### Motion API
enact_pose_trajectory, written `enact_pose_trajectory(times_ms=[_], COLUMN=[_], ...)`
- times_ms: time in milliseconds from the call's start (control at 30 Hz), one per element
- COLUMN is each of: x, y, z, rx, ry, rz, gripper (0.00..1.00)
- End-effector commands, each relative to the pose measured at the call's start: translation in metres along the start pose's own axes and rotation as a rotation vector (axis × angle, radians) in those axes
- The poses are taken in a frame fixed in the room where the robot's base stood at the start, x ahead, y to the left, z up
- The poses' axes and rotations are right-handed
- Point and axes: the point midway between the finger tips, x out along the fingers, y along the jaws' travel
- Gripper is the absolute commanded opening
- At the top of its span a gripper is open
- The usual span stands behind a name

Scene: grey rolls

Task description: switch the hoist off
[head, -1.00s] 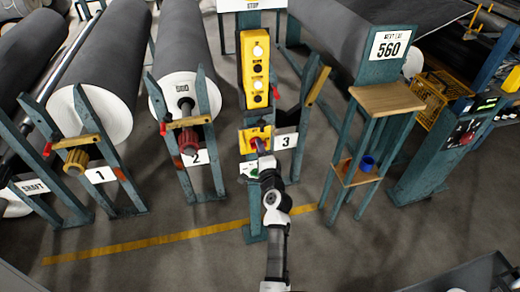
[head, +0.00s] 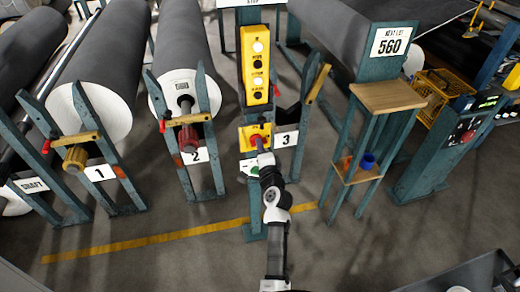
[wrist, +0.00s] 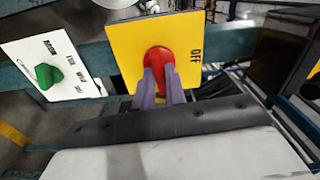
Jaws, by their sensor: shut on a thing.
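The hoist's switch is a red knob (wrist: 160,58) on a yellow plate (wrist: 122,52), with OFF printed to the right of the knob in the wrist view. My gripper (wrist: 164,88) is shut on the red knob, its two purple fingers on either side. The fingers hide the knob's lower part, so I cannot tell exactly which way it points. In the head view my gripper (head: 261,146) is at the yellow plate (head: 243,139), low on the teal post below the tall yellow button box (head: 245,75).
A white plate (wrist: 75,88) with a green knob (wrist: 48,76) is just left of the yellow plate. Large grey rolls (head: 95,70) on teal stands are to the left. A small wooden-topped stand (head: 388,97) with a blue cup (head: 368,161) is to the right.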

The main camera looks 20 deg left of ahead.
Motion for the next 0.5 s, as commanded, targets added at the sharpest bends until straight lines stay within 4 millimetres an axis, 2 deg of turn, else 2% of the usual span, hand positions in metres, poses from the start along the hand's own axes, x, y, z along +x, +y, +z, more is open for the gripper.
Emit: enact_pose_trajectory(times_ms=[500], x=[-0.0001], y=[0.0035], z=[0.0011], rx=[-0.449], ry=[0.0], rz=[-0.002], gripper=[0.0])
